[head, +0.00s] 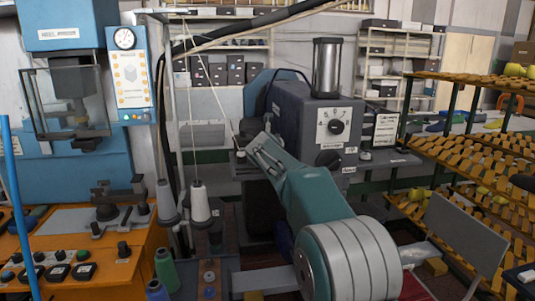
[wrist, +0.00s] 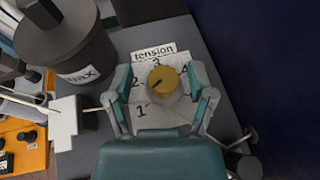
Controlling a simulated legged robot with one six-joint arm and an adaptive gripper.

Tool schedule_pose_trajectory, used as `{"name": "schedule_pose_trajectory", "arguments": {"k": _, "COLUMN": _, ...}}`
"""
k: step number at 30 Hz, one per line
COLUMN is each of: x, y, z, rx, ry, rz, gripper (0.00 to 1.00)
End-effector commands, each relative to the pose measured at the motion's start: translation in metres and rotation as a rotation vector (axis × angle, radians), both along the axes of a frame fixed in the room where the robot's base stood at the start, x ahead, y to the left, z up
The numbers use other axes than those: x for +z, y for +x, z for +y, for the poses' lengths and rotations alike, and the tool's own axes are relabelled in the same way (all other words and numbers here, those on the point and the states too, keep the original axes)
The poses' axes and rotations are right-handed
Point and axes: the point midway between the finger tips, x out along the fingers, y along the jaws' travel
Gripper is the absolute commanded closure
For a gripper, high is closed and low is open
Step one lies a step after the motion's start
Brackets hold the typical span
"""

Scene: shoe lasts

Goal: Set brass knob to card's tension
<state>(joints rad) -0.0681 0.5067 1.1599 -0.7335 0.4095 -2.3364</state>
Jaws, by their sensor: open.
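The brass knob (wrist: 162,80) sits on a white plate (wrist: 146,116) with the numbers 1 to 4 and a "tension" label (wrist: 154,52). A dark line on the knob points to the lower left, roughly between 1 and 2. My gripper (wrist: 163,95) is open, with one finger on each side of the knob; I cannot tell whether either touches it. In the head view my gripper (head: 258,153) is at the front left of the grey machine (head: 300,112), and the knob cannot be made out. A white card (head: 386,128) stands right of the machine; its text is too small to read.
A black knob (head: 336,127) on a white dial is on the machine's front. Thread cones (head: 199,202) stand left of my arm, and thread runs close to my gripper. A dark cylinder (wrist: 65,45) stands left of the plate. Shelves of lasts (head: 470,150) fill the right.

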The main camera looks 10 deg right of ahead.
Motion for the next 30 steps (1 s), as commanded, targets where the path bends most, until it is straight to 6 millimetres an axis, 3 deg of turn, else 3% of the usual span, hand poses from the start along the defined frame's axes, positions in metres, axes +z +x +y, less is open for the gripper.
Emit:
{"name": "schedule_pose_trajectory", "arguments": {"k": 2, "x": 0.0, "y": -0.0001, "z": -0.0001, "rx": 0.0, "ry": 0.0, "rz": 0.0, "gripper": 0.29}}
{"name": "schedule_pose_trajectory", "arguments": {"k": 7, "x": 0.0, "y": -0.0002, "z": -0.0008, "rx": 0.0, "ry": 0.001, "rz": 0.0, "gripper": 1.0}}
{"name": "schedule_pose_trajectory", "arguments": {"k": 17, "x": -0.0016, "y": 0.001, "z": 0.0015, "rx": -0.023, "ry": 0.0, "rz": 0.004, "gripper": 1.0}}
{"name": "schedule_pose_trajectory", "arguments": {"k": 30, "x": -0.0023, "y": 0.0024, "z": 0.0021, "rx": -0.319, "ry": -0.001, "rz": 0.002, "gripper": 1.0}}
